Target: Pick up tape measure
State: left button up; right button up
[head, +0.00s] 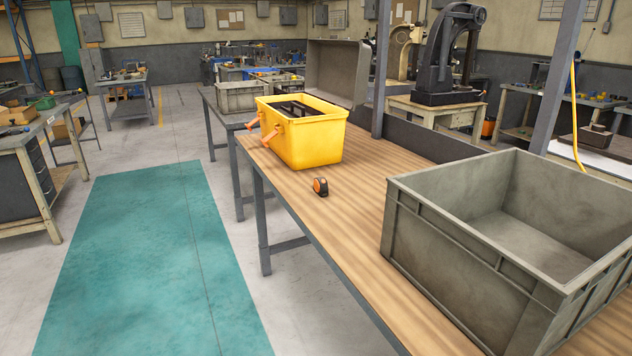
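A small orange and black tape measure (320,187) stands on the wooden workbench (345,215), close to its left edge. It is just in front of a yellow bin (312,143) and apart from it. Nothing covers the tape measure. Neither of my grippers shows in the head view.
A large grey crate (440,254) stands on the bench at the right front. The yellow bin has orange handles on its left side and dark items inside. Bare bench top lies between bin and crate. A grey post (384,75) rises at the bench's back edge. A green floor strip (150,265) is clear.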

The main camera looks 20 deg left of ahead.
aim_at(321, 187)
jog(key=i+j+z, duration=0.1)
jog(key=j, duration=0.3)
jog(key=i+j, duration=0.2)
jog(key=j, duration=0.15)
jog(key=i+j+z, duration=0.15)
jog(key=j, duration=0.25)
jog(key=i+j, duration=0.1)
jog(key=j, duration=0.3)
jog(key=i+j+z, duration=0.15)
jog(key=j, duration=0.25)
jog(key=i+j, duration=0.1)
jog(key=j, duration=0.3)
jog(key=z, duration=0.05)
